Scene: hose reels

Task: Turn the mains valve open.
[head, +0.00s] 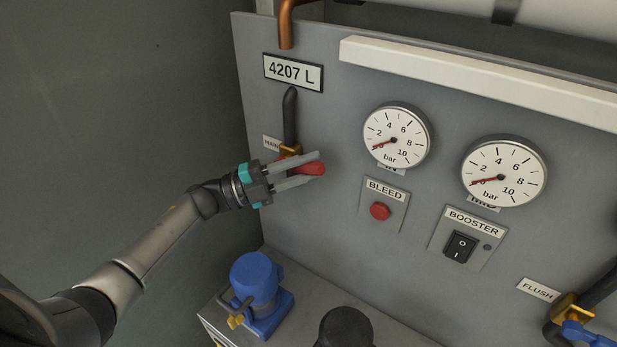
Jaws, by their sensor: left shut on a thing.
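The mains valve has a brass body (290,150) on a dark pipe, below the 4207 L plate and beside a partly hidden label. Its red handle (313,169) points to the right, roughly across the pipe. My left gripper (306,169) is shut on the red handle, with one finger above it and one below it. The fingers hide part of the handle and the pipe below the valve. My right gripper is not in view.
Two gauges (396,136) (503,171) have red needles near the low end. A red bleed button (380,211) and booster switch (460,246) sit below them. A blue pump (257,290) stands lower left. A blue-handled flush valve (588,336) is at lower right.

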